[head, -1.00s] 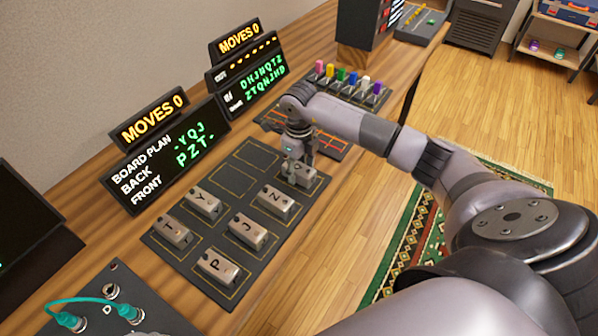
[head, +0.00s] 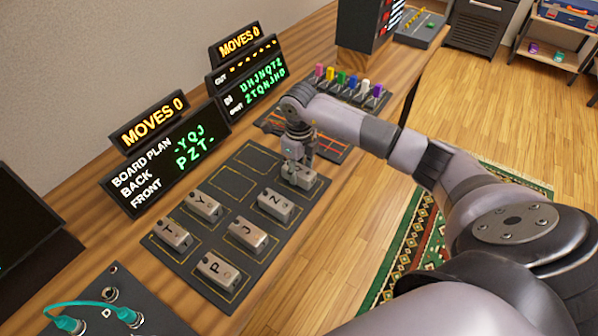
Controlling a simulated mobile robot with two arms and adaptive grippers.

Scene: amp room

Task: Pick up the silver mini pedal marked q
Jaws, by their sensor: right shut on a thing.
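My right gripper (head: 299,167) points down at the far right end of the black pedal board (head: 232,180). It is shut on a silver mini pedal (head: 301,181) there. The gripper covers that pedal's top, so I cannot read its letter. I cannot tell whether the pedal touches the board. The other silver pedals on the board read T (head: 172,235), Y (head: 203,205), P (head: 217,270), J (head: 247,234) and Z (head: 275,204). None of these visibly reads Q. My left gripper is out of view.
A sign reading MOVES 0 and a board plan (head: 165,160) stand behind the board. A second sign (head: 245,80) stands farther back. Colored pegs (head: 352,85) are beyond my gripper. A teal cable (head: 90,303) lies at the near left. The wooden floor is at the right.

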